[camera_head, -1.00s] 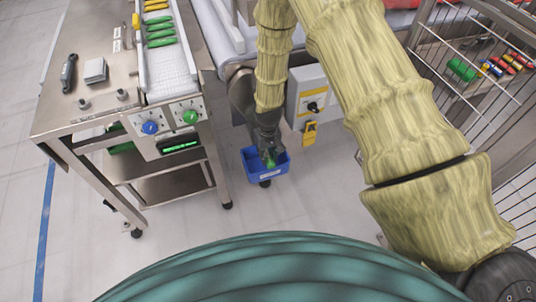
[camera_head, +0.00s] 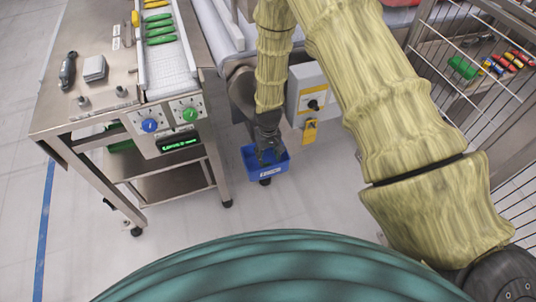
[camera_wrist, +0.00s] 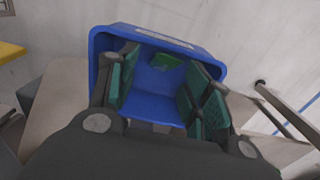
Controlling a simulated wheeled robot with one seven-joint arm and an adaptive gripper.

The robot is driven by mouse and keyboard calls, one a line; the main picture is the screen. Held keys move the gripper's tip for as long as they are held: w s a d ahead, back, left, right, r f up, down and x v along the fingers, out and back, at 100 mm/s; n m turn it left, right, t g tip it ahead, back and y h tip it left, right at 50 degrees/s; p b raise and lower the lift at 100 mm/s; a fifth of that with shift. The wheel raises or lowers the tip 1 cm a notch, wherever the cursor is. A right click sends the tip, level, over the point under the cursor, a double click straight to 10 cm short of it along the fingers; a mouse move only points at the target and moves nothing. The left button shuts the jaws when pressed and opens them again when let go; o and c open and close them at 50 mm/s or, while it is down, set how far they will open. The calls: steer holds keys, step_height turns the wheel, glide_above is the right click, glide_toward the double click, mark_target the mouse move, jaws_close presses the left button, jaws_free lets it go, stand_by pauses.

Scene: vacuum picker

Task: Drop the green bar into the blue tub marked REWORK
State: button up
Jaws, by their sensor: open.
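The blue tub (camera_head: 266,174) sits low beside the steel table's right leg, with a white label on its front wall. It also fills the middle of the wrist view (camera_wrist: 160,107). My gripper (camera_head: 270,157) points down at the tub's opening; in the wrist view my gripper (camera_wrist: 160,85) has its green-padded fingers spread apart, with nothing between them. A green bar (camera_wrist: 167,62) lies inside the tub, near the labelled wall, apart from the fingers. In the head view the bar is hidden by my gripper and the tub.
A steel table (camera_head: 65,118) with a conveyor carrying several green and yellow bars (camera_head: 158,30) stands left of the tub. A grey control box (camera_head: 309,92) is close behind it on the right. A wire fence stands far right. Floor in front is clear.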

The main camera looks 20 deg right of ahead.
steer(key=shift+r, duration=0.1)
steer(key=shift+w+r+p, duration=0.1)
steer(key=shift+r+p, duration=0.2)
steer(key=shift+r, duration=0.45)
step_height(320, 180, up, 12)
steer(key=f, duration=0.1)
steer(key=s+d+f, duration=0.1)
steer(key=s+f, duration=1.2)
steer(key=s, duration=0.5)
steer(key=s+d+f, duration=0.2)
steer(key=s+f, duration=0.1)
steer(key=s, duration=1.4)
steer(key=shift+s+m+b, duration=0.2)
steer(key=shift+m+b, duration=0.2)
steer(key=shift+b, duration=0.05)
step_height(320, 180, up, 4)
steer(key=p, duration=0.4)
steer(key=shift+r, duration=0.1)
